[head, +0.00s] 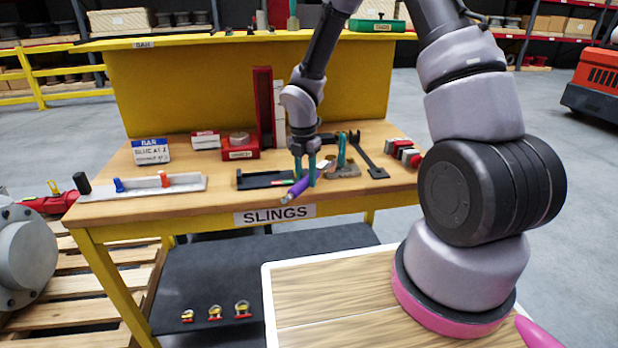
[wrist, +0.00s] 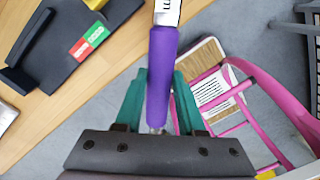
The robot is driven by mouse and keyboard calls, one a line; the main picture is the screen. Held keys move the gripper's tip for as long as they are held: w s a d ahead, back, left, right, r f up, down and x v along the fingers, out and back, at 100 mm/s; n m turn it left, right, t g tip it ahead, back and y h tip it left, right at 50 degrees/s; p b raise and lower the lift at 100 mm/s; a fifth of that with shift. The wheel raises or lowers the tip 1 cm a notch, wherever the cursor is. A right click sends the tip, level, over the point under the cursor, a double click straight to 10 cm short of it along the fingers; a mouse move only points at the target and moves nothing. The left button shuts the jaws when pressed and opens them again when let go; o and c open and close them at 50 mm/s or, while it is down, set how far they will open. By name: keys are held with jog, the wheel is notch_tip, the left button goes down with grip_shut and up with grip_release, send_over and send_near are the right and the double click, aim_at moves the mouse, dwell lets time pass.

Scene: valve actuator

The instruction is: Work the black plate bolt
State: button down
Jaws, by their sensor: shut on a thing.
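The black plate (head: 268,180) lies on the wooden bench top, just left of my gripper in the head view. In the wrist view the black plate (wrist: 100,15) is at the upper left, with a raised black bar and a red and green label (wrist: 88,41). My gripper (head: 305,178) has teal fingers and is shut on a purple rod (head: 298,188) with a white label. The rod (wrist: 161,75) passes between the fingers (wrist: 158,88) in the wrist view, its grey end near the palm. The rod is at the bench's front edge, apart from the plate.
A red box (head: 240,147) and red upright stand behind. Dark tools (head: 368,158) lie to the right. A grey rail (head: 150,186) with blue and orange pegs lies left. The SLINGS sign (head: 275,214) is on the bench front. A dark lower shelf holds several shackles (head: 214,312).

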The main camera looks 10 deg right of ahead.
jog(key=shift+w+a+m, duration=0.25)
jog(key=shift+m, duration=0.05)
dwell(0.4)
jog(key=shift+w+a+m, duration=0.8)
jog(key=shift+w+m, duration=0.2)
jog(key=shift+w+a, duration=0.1)
jog(key=shift+w, duration=0.05)
jog(key=shift+w+a+m, duration=0.35)
jog(key=shift+w+m, duration=0.2)
jog(key=shift+w, duration=0.05)
jog(key=shift+w+a+m, duration=0.3)
jog(key=shift+w+m, duration=0.25)
jog(key=shift+w, duration=0.1)
jog(key=shift+w+a+m, duration=0.25)
jog(key=shift+w+m, duration=0.2)
jog(key=shift+w, duration=0.15)
jog(key=shift+w+a+m, duration=0.2)
jog(key=shift+w+m, duration=0.25)
jog(key=shift+w, duration=0.15)
jog(key=shift+r, duration=0.1)
